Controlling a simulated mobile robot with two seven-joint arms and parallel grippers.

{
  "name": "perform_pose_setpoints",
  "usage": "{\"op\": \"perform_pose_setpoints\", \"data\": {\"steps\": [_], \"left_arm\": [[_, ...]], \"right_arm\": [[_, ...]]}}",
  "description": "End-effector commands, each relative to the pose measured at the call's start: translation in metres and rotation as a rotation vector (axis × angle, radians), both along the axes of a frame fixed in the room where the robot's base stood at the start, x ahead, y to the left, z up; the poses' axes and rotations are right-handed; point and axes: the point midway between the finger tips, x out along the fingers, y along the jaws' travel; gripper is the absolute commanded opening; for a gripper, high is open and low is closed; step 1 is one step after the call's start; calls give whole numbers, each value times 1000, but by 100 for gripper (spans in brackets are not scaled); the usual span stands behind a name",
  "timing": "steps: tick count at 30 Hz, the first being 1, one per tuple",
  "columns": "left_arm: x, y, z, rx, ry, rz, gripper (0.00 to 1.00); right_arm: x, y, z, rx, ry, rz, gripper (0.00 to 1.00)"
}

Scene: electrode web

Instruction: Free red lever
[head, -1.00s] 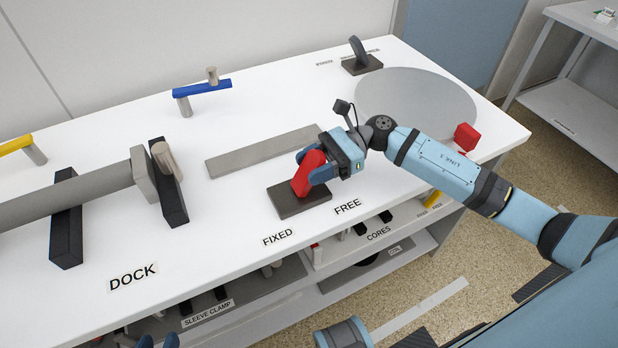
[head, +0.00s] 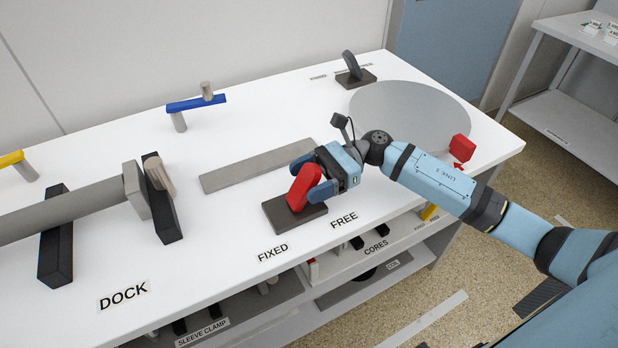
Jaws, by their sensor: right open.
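The red lever (head: 303,187) stands on a dark base plate (head: 284,216) on the white table, behind the labels FIXED (head: 272,253) and FREE (head: 344,219). It leans slightly to the right at its top. My right gripper (head: 318,184) is at the lever from the right, with its blue fingers open around the lever's upper part. The fingers hide part of the lever, and I cannot tell whether they touch it. My left gripper is not in view.
A blue bar on a post (head: 196,103) stands at the back. A grey roller (head: 65,212) lies at the left in dark supports. A grey disc (head: 410,115) and a red block (head: 460,149) are at the right. A flat grey strip (head: 255,167) lies behind the lever.

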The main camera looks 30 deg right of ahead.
Motion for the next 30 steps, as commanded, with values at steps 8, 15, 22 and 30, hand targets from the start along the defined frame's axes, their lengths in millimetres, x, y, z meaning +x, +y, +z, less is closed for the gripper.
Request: {"op": "perform_pose_setpoints", "data": {"steps": [8, 15, 22, 30], "left_arm": [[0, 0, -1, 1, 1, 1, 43], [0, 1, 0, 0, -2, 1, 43], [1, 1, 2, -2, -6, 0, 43], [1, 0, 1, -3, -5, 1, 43]], "right_arm": [[1, -28, 2, -2, 1, -2, 72], [3, -84, 8, -3, 1, -3, 72], [4, -124, 12, -2, 2, -3, 72], [4, -138, 14, 1, 0, 0, 72]]}}
